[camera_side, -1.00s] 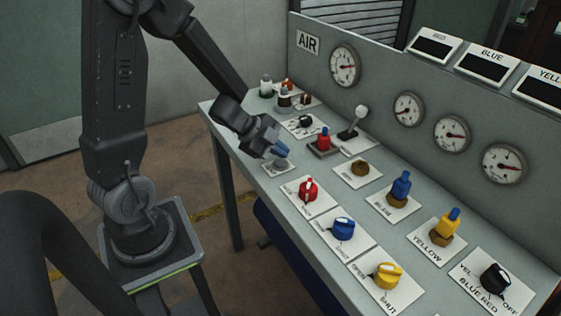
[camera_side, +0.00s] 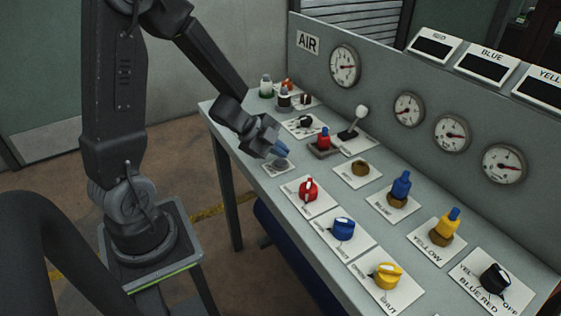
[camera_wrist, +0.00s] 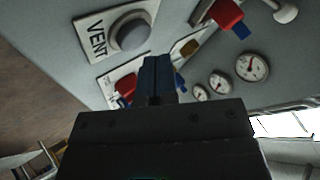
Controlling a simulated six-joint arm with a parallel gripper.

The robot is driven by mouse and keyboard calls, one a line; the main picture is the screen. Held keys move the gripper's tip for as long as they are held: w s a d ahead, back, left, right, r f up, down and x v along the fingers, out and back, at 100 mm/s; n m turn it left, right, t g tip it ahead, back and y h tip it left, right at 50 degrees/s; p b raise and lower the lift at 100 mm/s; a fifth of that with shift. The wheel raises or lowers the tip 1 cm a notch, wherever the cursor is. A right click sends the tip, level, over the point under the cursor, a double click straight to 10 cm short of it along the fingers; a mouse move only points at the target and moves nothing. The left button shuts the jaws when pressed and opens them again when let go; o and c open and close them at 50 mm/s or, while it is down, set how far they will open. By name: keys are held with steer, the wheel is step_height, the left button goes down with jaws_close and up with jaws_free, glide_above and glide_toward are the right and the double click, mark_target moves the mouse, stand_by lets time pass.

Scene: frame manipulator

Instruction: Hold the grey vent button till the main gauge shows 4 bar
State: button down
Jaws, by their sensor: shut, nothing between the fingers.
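The grey vent button (camera_wrist: 130,33) is a round knob in a collar on a white plate marked VENT in the wrist view. In the side view the button (camera_side: 279,163) sits near the bench's left edge, partly under my gripper. My gripper (camera_side: 282,149) has its blue fingers shut and empty, with the tips just above the button. In the wrist view the fingertips (camera_wrist: 157,60) appear beside the button, with no clear contact. The main gauge (camera_side: 345,65), the largest dial, is beside the AIR sign; its needle points roughly right, but its figures are too small to read.
Blue (camera_side: 343,228) and yellow (camera_side: 386,275) knobs lie farther along the bench. Three smaller gauges line the back panel.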

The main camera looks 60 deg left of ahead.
mark_target(280, 163)
steer(key=shift+f, duration=0.15)
stand_by(0.6)
steer(key=shift+f, duration=0.3)
steer(key=shift+f, duration=0.45)
stand_by(1.9)
steer(key=shift+r, duration=0.1)
stand_by(0.7)
steer(key=shift+r, duration=0.8)
steer(key=shift+r, duration=2.5)
